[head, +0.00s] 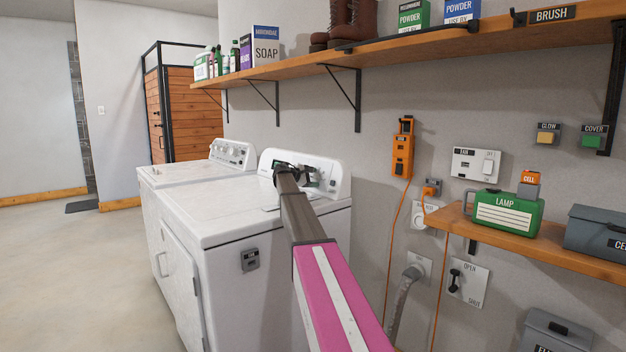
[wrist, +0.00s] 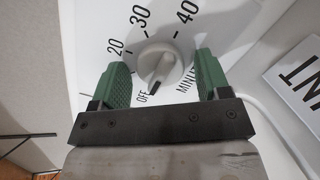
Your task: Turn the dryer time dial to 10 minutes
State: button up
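The dryer time dial (wrist: 161,65) is a grey-white round knob on the white panel, in the middle of the wrist view. Its raised grip ends in a dark tip close to the OFF label. The labels 20, 30, 40 and part of MINUTES show around it; no 10 label is visible, and the left finger covers the panel near there. My gripper (wrist: 163,80) is open, with one green finger on each side of the dial and a gap on both sides. In the head view my gripper (head: 295,172) is at the dryer's back panel (head: 335,178) and hides the dial.
The near white machine (head: 225,215) stands beside a second white machine (head: 190,172). A wooden shelf (head: 400,50) with boxes and boots runs above. At right are a lower shelf (head: 540,245) with a green LAMP case (head: 505,213) and wall switches. The floor at left is clear.

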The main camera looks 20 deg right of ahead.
jog(key=c, duration=0.7)
jog(key=shift+m, duration=0.3)
jog(key=m, duration=0.4)
jog(key=shift+y, duration=0.4)
jog(key=shift+m, duration=2.2)
jog(key=o, duration=0.9)
jog(key=shift+o, duration=0.2)
jog(key=shift+a, duration=0.15)
